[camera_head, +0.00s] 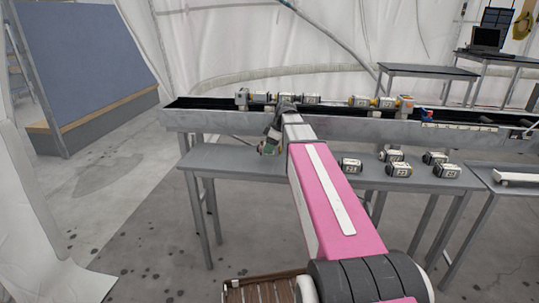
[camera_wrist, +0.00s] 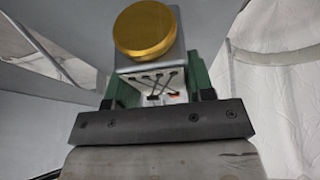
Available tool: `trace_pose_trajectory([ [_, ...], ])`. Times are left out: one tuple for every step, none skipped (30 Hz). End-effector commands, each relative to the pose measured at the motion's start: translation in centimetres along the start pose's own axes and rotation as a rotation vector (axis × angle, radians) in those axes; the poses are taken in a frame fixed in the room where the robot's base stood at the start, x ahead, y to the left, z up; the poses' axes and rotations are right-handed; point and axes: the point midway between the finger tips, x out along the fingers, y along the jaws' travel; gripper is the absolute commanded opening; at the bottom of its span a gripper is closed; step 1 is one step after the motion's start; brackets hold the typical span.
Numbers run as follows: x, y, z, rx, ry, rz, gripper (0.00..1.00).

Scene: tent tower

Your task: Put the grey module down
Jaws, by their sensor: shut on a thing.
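My gripper (camera_head: 268,146) is above or at the left part of the lower grey bench (camera_head: 215,161) in the head view. In the wrist view its green fingers (camera_wrist: 155,85) are shut on the grey module (camera_wrist: 128,71), one on each side. The module has a round gold cap (camera_wrist: 145,28) at its far end and dark crossed lines on its near face. In the head view the module is mostly hidden by my gripper and arm. I cannot tell whether it touches the bench.
Several modules (camera_head: 398,170) stand on the bench to the right of my arm. Behind it runs a long raised trough (camera_head: 200,121) with more modules (camera_head: 311,99) along it. The bench's left end is clear. A blue panel (camera_head: 85,50) stands at far left.

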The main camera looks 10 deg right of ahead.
Motion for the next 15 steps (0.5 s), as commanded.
trace_pose_trajectory([
  [0.4, -0.1, 0.2, 0.001, 0.0, -0.001, 0.11],
  [0.7, -0.1, 0.3, 0.001, 0.0, -0.001, 0.11],
  [1.1, -0.1, 0.5, 0.001, 0.0, -0.002, 0.11],
  [1.5, -0.1, 0.6, 0.001, 0.0, -0.002, 0.11],
  [1.8, -0.1, 0.8, 0.001, 0.0, -0.002, 0.11],
  [2.4, -0.1, 1.0, 0.002, 0.0, -0.002, 0.11],
  [2.7, -0.1, 1.1, 0.002, 0.0, -0.002, 0.11],
  [3.0, -0.1, 1.2, 0.002, 0.0, -0.002, 0.11],
  [3.2, -0.1, 1.3, 0.001, 0.0, -0.001, 0.11],
  [3.3, -0.1, 1.4, 0.001, 0.0, -0.001, 0.11],
  [3.4, -0.1, 1.4, 0.001, 0.0, -0.001, 0.11],
  [3.4, -0.1, 1.4, 0.0, 0.0, 0.0, 0.11],
  [3.4, -0.1, 1.4, 0.0, 0.001, 0.0, 0.11],
  [3.3, -0.1, 1.4, 0.0, 0.0, 0.0, 0.11],
  [3.3, -0.1, 1.4, 0.0, 0.0, 0.0, 0.11],
])
